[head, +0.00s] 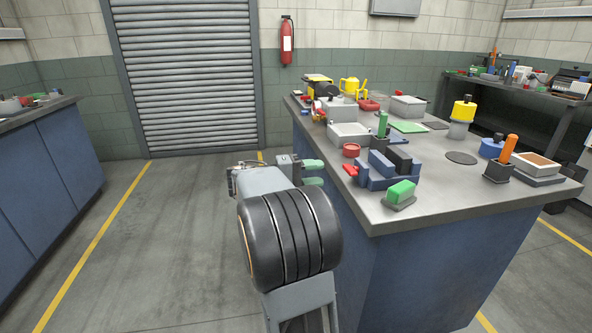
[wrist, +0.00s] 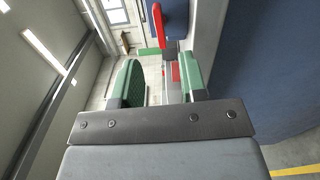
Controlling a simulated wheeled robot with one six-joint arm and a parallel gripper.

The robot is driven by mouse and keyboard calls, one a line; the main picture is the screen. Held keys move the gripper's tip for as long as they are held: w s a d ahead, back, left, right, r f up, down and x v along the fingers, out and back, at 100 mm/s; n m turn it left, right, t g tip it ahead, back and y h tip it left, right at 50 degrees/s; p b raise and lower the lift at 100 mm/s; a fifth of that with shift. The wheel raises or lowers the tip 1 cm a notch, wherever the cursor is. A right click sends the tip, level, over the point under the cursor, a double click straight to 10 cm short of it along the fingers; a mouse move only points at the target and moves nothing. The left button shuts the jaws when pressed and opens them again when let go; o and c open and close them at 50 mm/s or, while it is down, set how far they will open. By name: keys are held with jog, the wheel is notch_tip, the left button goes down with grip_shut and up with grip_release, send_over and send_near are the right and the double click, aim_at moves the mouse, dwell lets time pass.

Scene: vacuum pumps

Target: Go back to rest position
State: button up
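My gripper (head: 313,173) is held out beside the left side of the workbench (head: 450,200), off the tabletop, in the head view. Its two green fingers are apart, one above the other there. In the wrist view my gripper (wrist: 160,80) also shows both green fingers spread, and I see nothing held between them. Red, blue and green shapes appear beyond the fingers there; I cannot tell what they are.
A blue cabinet (head: 45,170) stands at left. The floor between is clear.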

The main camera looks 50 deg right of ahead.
notch_tip(320, 180, down, 8)
jog(key=a+n+t+y, duration=0.2)
jog(key=n+t+y, duration=0.1)
jog(key=y, duration=0.1)
jog(key=a+n+t+y+p, duration=0.2)
jog(key=a+t+y+p, duration=0.2)
jog(key=a+p, duration=0.3)
jog(key=s+a+r+t+y+p, duration=0.1)
jog(key=a+r+t+y+p, duration=0.2)
jog(key=a+r+p, duration=0.5)
jog(key=s+a+r+n+t+y+p, duration=0.1)
jog(key=a+r+t+y+p, duration=0.2)
jog(key=a+r+p, duration=0.5)
jog(key=a+t+p, duration=0.1)
jog(key=a, duration=0.6)
jog(key=shift+a+r+y, duration=0.15)
jog(key=shift+a+y, duration=0.1)
jog(key=shift+y, duration=0.05)
